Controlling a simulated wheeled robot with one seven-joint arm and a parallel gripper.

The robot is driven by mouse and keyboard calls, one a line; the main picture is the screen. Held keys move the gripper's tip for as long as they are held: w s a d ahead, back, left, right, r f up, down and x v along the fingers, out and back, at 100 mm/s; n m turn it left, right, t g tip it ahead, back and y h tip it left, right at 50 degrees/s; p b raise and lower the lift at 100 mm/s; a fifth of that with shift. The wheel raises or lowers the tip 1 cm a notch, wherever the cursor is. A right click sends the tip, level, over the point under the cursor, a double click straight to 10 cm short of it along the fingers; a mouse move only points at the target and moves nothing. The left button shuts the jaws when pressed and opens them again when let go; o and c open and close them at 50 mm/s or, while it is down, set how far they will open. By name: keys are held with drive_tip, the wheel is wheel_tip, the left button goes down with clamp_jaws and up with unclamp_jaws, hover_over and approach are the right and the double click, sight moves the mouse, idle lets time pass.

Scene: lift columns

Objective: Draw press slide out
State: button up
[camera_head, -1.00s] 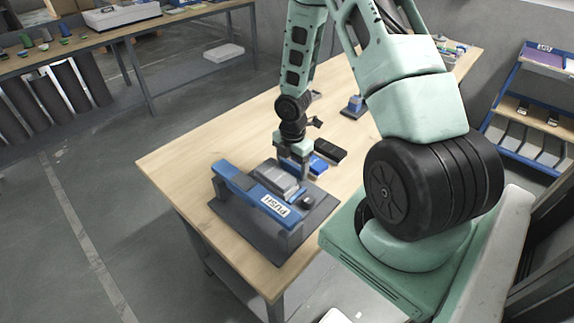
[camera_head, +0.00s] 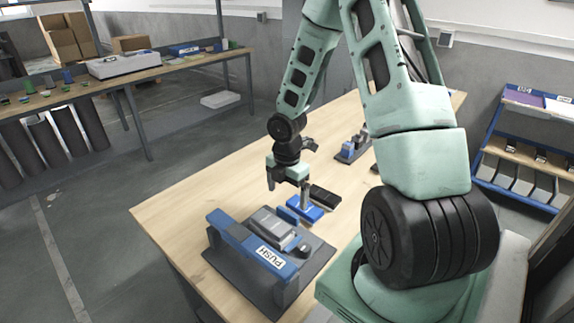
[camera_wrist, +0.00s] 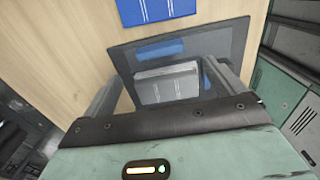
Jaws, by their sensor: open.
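The press (camera_head: 262,255) is a blue and grey device with a PUSH label, on a dark base plate on the wooden table. A grey ridged block (camera_head: 272,228), apparently its slide, sits in the blue frame; it also shows in the wrist view (camera_wrist: 165,86). My gripper (camera_head: 288,188) is open and empty, above and behind the press in the head view. In the wrist view the two grey fingers (camera_wrist: 163,92) are spread left and right, with the grey block seen between them. Whether the fingers touch anything is not clear, but they look apart from the press.
A blue tray (camera_head: 307,208) and a black block (camera_head: 325,196) lie beside the press. Another small blue device (camera_head: 350,150) stands farther back. The table (camera_head: 180,205) is clear to the left. A blue shelf rack (camera_head: 520,145) stands at the right.

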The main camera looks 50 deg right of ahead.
wheel_tip(320, 180, up, 9)
drive_tip(key=p, duration=0.1)
drive_tip(key=shift+r, duration=0.15)
idle(0.5)
drive_tip(key=s+a+r+m+b, duration=0.1)
drive_tip(key=s+a+r+m, duration=0.15)
drive_tip(key=a, duration=0.75)
drive_tip(key=s+a+r+m+b, duration=0.1)
drive_tip(key=s+a+m+b, duration=0.15)
drive_tip(key=a, duration=0.85)
drive_tip(key=s+a+r+m+b, duration=0.1)
drive_tip(key=s+a+m, duration=0.4)
drive_tip(key=s+a, duration=0.6)
drive_tip(key=shift+s+a+r+m+y, duration=0.2)
drive_tip(key=shift+s+a+m+y, duration=0.15)
drive_tip(key=shift+s, duration=0.75)
